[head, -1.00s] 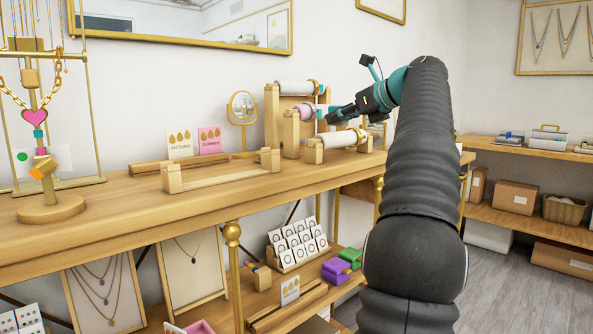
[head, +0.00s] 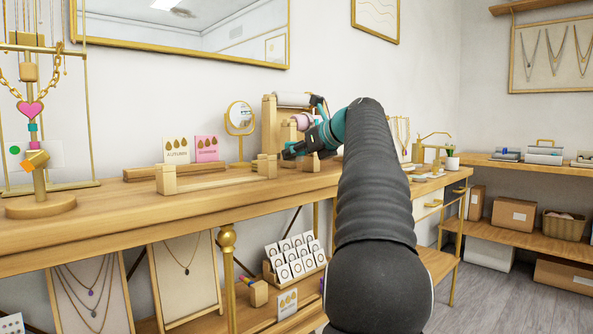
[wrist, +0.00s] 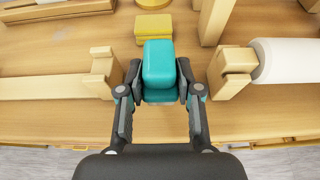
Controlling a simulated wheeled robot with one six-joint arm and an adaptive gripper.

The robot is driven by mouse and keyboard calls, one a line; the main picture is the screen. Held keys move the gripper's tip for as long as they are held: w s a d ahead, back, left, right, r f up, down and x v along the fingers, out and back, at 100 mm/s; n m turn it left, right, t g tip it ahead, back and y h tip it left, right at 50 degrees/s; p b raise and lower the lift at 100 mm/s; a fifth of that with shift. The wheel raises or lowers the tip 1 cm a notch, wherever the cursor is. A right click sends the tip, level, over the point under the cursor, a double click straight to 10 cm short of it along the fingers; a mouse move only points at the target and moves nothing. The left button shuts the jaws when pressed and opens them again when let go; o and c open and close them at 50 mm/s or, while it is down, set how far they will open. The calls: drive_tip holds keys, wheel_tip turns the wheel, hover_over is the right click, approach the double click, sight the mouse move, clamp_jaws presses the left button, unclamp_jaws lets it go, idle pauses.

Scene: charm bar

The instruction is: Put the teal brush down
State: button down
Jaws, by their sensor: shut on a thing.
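The teal brush (wrist: 159,70) shows in the wrist view as a rounded teal block. My gripper (wrist: 157,82) is shut on it, one finger on each side. The brush is over the wooden counter (wrist: 165,122), and I cannot tell whether it touches the wood. In the head view my gripper (head: 287,153) is low at the counter, just right of a low wooden rack (head: 215,184). I cannot make out the brush in the head view.
In the wrist view, the rack's end post (wrist: 104,68) stands close left of the gripper. A wooden stand with a white roll (wrist: 290,60) is close right. A yellow block (wrist: 154,28) lies just beyond the brush. Bare counter shows nearer the front edge.

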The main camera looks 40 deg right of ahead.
sight(298, 161)
drive_tip(key=shift+f+b, duration=0.75)
drive_tip(key=shift+f, duration=0.95)
drive_tip(key=shift+f, duration=0.1)
drive_tip(key=c, duration=0.8)
unclamp_jaws()
drive_tip(key=shift+s+r, duration=0.2)
drive_tip(key=p+v, duration=0.1)
drive_tip(key=v, duration=1)
drive_tip(key=shift+s+p, duration=0.3)
drive_tip(key=shift+p, duration=0.1)
